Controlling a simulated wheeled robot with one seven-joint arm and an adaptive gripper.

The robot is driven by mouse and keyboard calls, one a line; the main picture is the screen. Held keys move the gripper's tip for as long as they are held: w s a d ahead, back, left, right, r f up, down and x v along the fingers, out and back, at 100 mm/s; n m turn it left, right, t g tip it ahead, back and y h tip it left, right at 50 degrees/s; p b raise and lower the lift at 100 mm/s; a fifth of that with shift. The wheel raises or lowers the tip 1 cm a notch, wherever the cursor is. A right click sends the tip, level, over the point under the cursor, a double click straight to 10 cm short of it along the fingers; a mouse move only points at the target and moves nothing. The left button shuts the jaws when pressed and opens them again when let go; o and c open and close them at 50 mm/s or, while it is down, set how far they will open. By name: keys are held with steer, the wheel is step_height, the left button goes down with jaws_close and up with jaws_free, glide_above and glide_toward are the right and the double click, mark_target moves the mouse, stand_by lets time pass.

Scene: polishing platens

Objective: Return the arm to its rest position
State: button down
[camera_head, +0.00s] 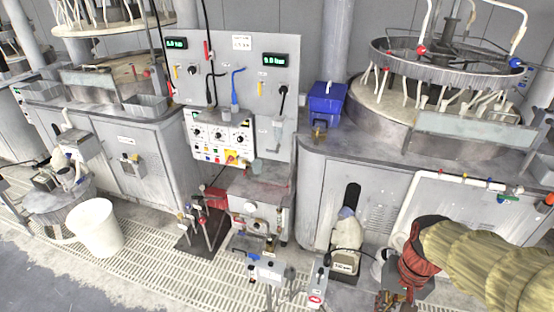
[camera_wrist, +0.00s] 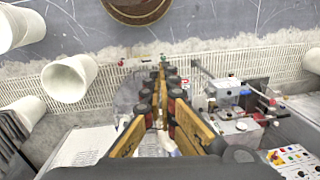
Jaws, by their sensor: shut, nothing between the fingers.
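My arm, in a tan ribbed sleeve with a dark red cuff, reaches in from the lower right of the head view. My gripper shows in the wrist view (camera_wrist: 161,72), with its long orange-brown and black fingers together and nothing between them. It hangs in the air above the floor grating (camera_wrist: 225,60), apart from the things around it. In the head view the gripper is hard to make out at the bottom edge, below the cuff.
A white bucket (camera_head: 97,228) stands on the floor at left; a bucket (camera_wrist: 70,77) also shows in the wrist view. A control panel (camera_head: 235,95) stands between two grey machine cabinets. A blue box (camera_head: 326,103) sits on the right cabinet (camera_head: 385,165). Small valve equipment (camera_head: 262,215) stands below the panel.

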steer(key=s+a+r+n+t, duration=0.1)
steer(key=a+r+n+t, duration=0.1)
steer(key=r, duration=0.5)
steer(key=s+a+r+n+t+h, duration=0.1)
steer(key=s+a+r+n+t, duration=0.1)
steer(key=r, duration=0.5)
steer(key=shift+a+t, duration=0.8)
steer(key=shift+a, duration=0.1)
